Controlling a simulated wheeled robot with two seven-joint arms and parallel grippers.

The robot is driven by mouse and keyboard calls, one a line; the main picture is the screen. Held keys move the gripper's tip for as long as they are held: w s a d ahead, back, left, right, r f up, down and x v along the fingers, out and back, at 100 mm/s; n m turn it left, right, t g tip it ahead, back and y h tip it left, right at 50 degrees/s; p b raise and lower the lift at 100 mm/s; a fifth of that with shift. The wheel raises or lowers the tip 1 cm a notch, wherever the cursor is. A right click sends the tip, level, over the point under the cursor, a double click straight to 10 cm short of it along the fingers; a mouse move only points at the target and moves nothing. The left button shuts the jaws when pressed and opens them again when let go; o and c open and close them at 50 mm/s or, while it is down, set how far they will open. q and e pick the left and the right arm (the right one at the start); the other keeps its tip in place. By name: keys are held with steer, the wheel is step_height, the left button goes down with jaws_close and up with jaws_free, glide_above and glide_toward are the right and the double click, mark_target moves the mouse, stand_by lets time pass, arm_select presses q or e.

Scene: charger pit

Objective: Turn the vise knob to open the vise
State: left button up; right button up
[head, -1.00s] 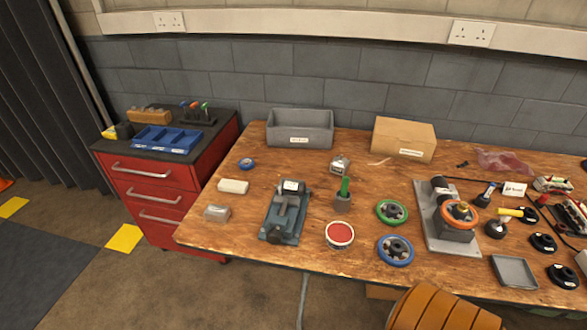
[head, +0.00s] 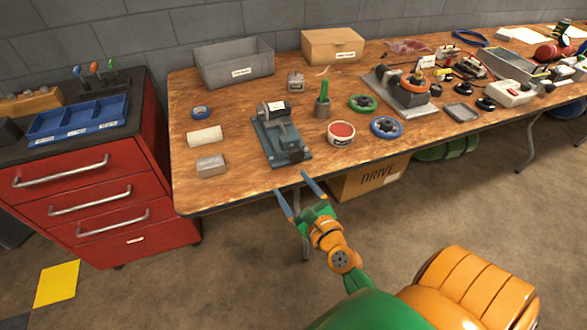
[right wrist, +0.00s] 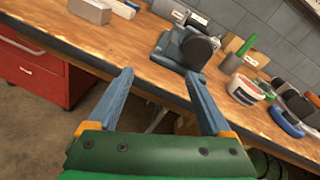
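The vise (head: 282,138) is a blue-grey block with a labelled dark jaw part. It stands upright on the wooden bench near its front edge. Its dark round knob (head: 297,155) faces the front; in the right wrist view the knob (right wrist: 198,52) hides part of the vise (right wrist: 170,48). My right gripper (head: 291,184) is open and empty, its two blue fingers spread just in front of the bench edge, short of the knob and apart from it. In the right wrist view my gripper (right wrist: 158,74) points at the vise. My left gripper is not in view.
The bench edge (head: 240,203) lies just ahead of my right gripper. A red-lidded tin (head: 341,133) and a green-handled tool (head: 323,103) stand right of the vise. A grey block (head: 211,165) lies left of it. A red drawer cabinet (head: 95,195) stands further left.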

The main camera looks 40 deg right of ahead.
mark_target(298, 158)
steer(key=d+r+m, duration=0.1)
steer(key=d+r+m+h, duration=0.1)
steer(key=m, duration=0.1)
steer(key=d+r+m+t+h, duration=0.1)
steer(key=m, duration=0.1)
steer(key=shift+r, duration=0.3)
steer(key=p+x, duration=0.1)
steer(key=x, duration=0.5)
steer(key=shift+w+d+f, duration=0.1)
steer(key=shift+w+d, duration=0.1)
steer(key=shift+w, duration=0.1)
jaws_close()
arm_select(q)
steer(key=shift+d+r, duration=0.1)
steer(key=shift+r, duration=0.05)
